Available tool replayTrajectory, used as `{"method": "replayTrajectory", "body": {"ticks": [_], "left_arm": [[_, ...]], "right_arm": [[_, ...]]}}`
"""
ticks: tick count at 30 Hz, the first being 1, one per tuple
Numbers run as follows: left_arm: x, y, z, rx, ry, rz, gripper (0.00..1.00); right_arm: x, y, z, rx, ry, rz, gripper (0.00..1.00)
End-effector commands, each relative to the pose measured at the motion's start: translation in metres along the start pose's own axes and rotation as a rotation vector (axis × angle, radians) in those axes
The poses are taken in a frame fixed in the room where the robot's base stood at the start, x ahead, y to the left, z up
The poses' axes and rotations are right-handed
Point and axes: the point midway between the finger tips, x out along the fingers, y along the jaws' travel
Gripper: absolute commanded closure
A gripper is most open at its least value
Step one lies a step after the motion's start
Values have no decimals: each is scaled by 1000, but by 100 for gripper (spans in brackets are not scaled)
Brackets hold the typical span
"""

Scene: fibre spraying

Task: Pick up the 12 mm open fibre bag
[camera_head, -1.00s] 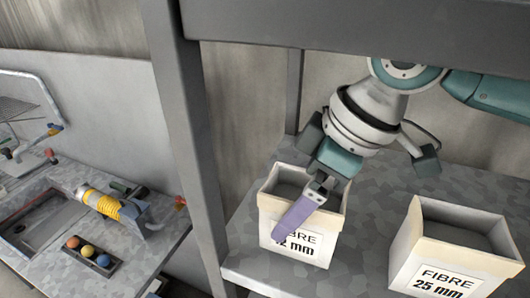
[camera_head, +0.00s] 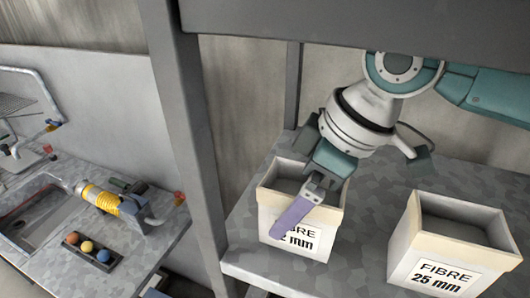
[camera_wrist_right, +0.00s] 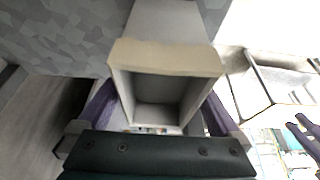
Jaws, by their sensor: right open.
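The open 12 mm fibre bag (camera_head: 328,222) is a cream, box-shaped bag standing upright on the grey shelf. Its top is open and the inside looks grey. My right gripper (camera_head: 298,212) is at this bag, with one purple finger across the front and covering part of the label. In the right wrist view the bag (camera_wrist_right: 165,58) lies between the spread purple fingers of my right gripper (camera_wrist_right: 160,105). The fingers are open; I cannot tell whether they touch its sides. Purple shapes at the right edge of the wrist view may be my left gripper, but this is unclear.
A second open bag labelled 25 mm (camera_head: 405,250) stands to the right with a gap between. A grey post (camera_head: 190,150) and top beam (camera_head: 350,22) frame the shelf.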

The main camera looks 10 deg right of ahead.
Motion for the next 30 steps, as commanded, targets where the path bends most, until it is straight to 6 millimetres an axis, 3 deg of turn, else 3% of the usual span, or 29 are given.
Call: {"method": "replayTrajectory", "body": {"ticks": [2, 26, 30], "left_arm": [[0, 0, 0, -2, 1, 2, 50], [0, 1, -1, -5, 2, 4, 50], [0, 0, 0, -1, 1, 1, 50]], "right_arm": [[0, 0, 0, 0, 0, 0, 1], [0, 0, 0, 0, 0, 0, 91], [-1, 0, -1, 0, 1, 0, 91]]}}
